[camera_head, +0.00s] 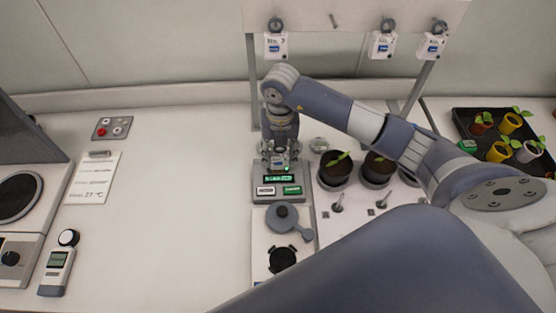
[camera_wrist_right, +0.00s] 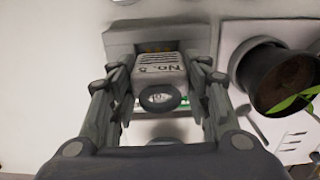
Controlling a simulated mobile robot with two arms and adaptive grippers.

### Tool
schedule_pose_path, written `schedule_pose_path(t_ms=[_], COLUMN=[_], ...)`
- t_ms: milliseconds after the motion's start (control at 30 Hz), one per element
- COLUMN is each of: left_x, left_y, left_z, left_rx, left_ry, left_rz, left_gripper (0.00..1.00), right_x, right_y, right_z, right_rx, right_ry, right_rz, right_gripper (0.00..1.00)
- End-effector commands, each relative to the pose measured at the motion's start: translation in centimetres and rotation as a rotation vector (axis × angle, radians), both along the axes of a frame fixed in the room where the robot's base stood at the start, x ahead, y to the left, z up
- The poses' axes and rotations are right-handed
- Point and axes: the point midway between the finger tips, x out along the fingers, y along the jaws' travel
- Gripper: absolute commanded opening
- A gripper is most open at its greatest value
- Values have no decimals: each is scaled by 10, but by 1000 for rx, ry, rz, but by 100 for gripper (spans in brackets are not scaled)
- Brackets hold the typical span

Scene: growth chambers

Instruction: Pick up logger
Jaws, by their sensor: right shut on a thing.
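The logger (camera_wrist_right: 160,70) is a small white box with a "No." label and a dark ring, seen in the right wrist view. It sits between the fingers of my right gripper (camera_wrist_right: 160,85), which is shut on it. In the head view my right gripper (camera_head: 279,153) points down over a grey dock (camera_head: 262,196) with a green display. The logger is mostly hidden there by the gripper. The wrist view shows the logger at the dock; whether it still touches it I cannot tell. My left gripper is not in view.
Similar white loggers (camera_head: 382,45) hang from hooks on a rack board (camera_head: 345,14) behind. Potted seedlings (camera_head: 335,168) stand close right of the dock. A grey lidded item (camera_head: 283,218) is in front.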

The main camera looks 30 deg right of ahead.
Motion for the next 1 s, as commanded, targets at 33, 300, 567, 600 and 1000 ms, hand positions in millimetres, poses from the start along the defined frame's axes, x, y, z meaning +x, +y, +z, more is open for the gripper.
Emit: schedule_pose_path(t_ms=[33,300,567,600,1000], left_x=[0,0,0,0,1], left_y=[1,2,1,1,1], left_z=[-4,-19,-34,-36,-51], left_rx=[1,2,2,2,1], left_ry=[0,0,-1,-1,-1], left_rz=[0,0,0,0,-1], left_gripper=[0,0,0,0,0], right_x=[-9,-51,-93,-100,-144], right_y=[-2,-9,-16,-17,-24], right_z=[-4,0,4,4,11], right_rx=[-3,-4,-3,-4,-2], right_ry=[5,5,5,5,5], right_rz=[1,3,2,3,2], right_gripper=[20,20,20,20,20])
